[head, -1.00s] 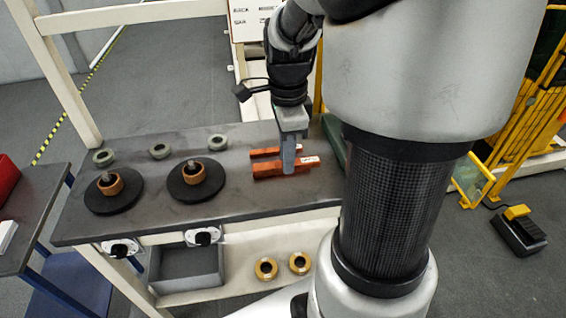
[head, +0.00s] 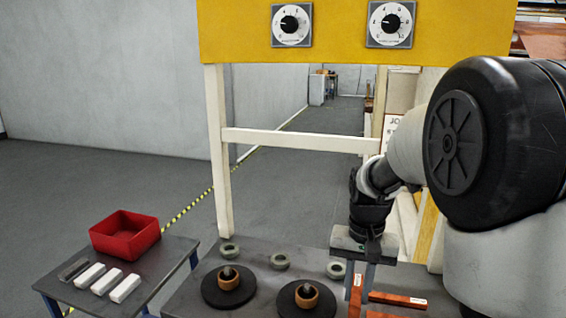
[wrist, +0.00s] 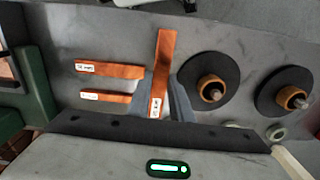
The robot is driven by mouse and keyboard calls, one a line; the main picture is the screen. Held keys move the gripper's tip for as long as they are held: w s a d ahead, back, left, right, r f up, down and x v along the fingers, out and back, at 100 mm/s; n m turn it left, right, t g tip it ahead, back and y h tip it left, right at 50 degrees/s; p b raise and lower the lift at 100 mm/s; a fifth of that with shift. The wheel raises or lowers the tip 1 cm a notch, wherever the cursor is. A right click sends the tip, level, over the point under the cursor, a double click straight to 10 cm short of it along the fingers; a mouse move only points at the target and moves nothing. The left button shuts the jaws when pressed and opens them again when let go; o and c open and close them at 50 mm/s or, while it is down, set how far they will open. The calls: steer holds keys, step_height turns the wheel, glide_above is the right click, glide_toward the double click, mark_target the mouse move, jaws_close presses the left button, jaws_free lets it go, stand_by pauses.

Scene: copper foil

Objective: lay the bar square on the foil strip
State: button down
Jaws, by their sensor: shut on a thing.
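My gripper (head: 360,276) is shut on a copper-coloured bar (head: 355,296). In the wrist view the gripper (wrist: 164,98) has the bar (wrist: 164,60) between its fingers, with a white label at the bar's near end. The held bar stands nearly at right angles to two other labelled copper-coloured pieces (wrist: 118,71) and (wrist: 117,98), which lie side by side to its left. They also show in the head view (head: 400,299), right of the gripper and partly cut off by the frame. I cannot tell which piece is the foil strip, or how high the bar is.
Two black discs with copper-coloured rings (head: 228,286) and (head: 299,298) stand left of my gripper. A side table (head: 150,272) holds a red bin (head: 125,236) and several small blocks.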

step_height(320, 180, up, 6)
steer(key=s+a+n+p, duration=0.1)
steer(key=a+n+p, duration=0.1)
steer(key=p, duration=1.5)
steer(key=shift+n, duration=0.7)
